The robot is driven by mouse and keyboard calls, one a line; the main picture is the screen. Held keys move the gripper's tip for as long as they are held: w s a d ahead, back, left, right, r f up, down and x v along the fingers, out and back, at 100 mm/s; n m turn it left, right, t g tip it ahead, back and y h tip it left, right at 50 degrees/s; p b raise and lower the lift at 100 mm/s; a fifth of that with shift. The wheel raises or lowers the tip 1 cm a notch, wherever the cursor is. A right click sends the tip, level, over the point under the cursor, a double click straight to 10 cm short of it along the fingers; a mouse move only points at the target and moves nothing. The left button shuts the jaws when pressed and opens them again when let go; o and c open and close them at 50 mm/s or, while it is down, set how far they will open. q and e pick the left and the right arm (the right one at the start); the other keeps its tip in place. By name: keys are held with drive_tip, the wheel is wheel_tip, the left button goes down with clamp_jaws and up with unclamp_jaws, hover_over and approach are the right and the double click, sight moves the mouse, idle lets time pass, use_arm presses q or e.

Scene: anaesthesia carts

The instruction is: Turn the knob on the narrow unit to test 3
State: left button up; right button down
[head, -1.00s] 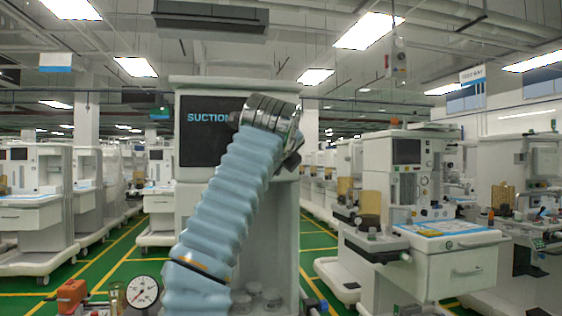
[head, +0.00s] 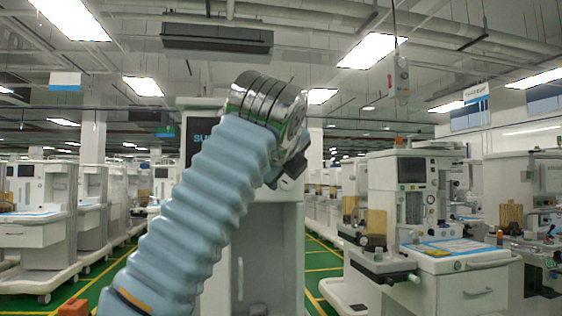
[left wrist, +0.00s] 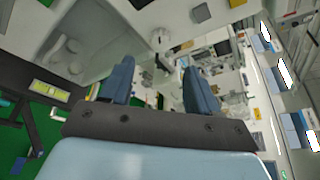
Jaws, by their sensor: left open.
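A tall white unit (head: 270,235) with a dark screen (head: 197,150) stands at the centre of the head view; only the letters "SU" show past my left arm. I cannot tell whether it is the narrow unit. I cannot make out its knob or any test marks. My left arm crosses in front of this unit and hides much of it. My left gripper is mostly hidden behind the wrist in the head view. In the left wrist view my left gripper (left wrist: 159,78) has its two blue fingers wide apart, with nothing between them. My right gripper is not in view.
At right stands a white anaesthesia cart (head: 460,285) with a blue-topped work surface and a small screen. More white carts (head: 35,235) line the left. Green floor (head: 322,262) with yellow lines shows between the central unit and the right cart.

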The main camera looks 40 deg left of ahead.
use_arm(q)
drive_tip(key=shift+v, duration=1.85)
